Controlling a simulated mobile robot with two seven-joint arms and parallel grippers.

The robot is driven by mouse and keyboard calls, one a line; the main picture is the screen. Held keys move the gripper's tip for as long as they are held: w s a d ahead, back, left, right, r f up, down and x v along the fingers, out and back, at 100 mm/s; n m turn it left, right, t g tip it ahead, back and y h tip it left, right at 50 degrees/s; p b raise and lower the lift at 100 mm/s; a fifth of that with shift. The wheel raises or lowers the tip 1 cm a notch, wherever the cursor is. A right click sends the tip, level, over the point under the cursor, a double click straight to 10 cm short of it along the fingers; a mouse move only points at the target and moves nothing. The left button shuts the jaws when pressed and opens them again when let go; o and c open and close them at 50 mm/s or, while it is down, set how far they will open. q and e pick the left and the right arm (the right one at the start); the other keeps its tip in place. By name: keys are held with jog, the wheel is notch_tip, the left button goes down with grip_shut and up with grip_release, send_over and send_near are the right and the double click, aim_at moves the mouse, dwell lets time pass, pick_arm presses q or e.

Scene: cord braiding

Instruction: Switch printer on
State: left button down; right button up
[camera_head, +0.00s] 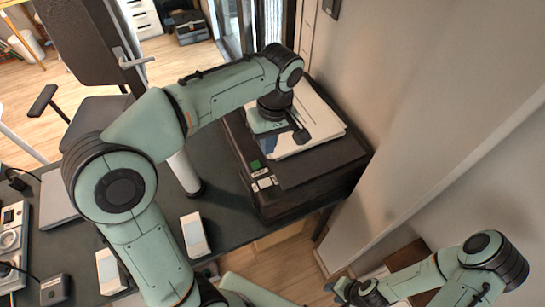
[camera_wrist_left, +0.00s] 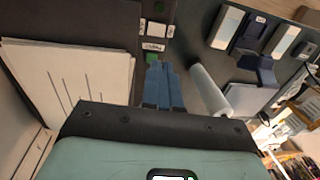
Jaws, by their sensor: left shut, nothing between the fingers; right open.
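The printer (camera_head: 315,170) is a low black box on the right end of the dark desk, with white sheets (camera_head: 313,128) on top. On its front left part are a green button (camera_head: 255,165) and white labelled keys (camera_head: 265,183). In the left wrist view the green button (camera_wrist_left: 153,57) shows at the tips of my left gripper (camera_wrist_left: 161,66), partly covered by them. The blue fingers are shut together and empty. I cannot tell whether they touch the button. My right gripper (camera_head: 342,290) is low at the bottom right, away from the printer, and open.
A white cylinder (camera_head: 185,173) stands on the desk left of the printer. White boxes (camera_head: 195,235) stand near the desk's front edge. A wall (camera_head: 400,100) rises close to the printer's right side. A dark chair (camera_head: 88,115) is behind the desk.

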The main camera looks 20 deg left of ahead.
aim_at(261, 184)
pick_arm(q)
jog(key=shift+s, duration=0.4)
pick_arm(e)
jog(key=shift+s, duration=0.4)
pick_arm(q)
jog(key=shift+f, duration=0.1)
jog(key=f, duration=0.4)
jog(key=f+b, duration=0.1)
jog(key=f, duration=0.3)
jog(key=s+a+f, duration=0.1)
jog(key=f, duration=0.3)
jog(key=shift+f, duration=0.85)
pick_arm(e)
jog(key=shift+s+f, duration=0.9)
jog(key=shift+f, duration=0.05)
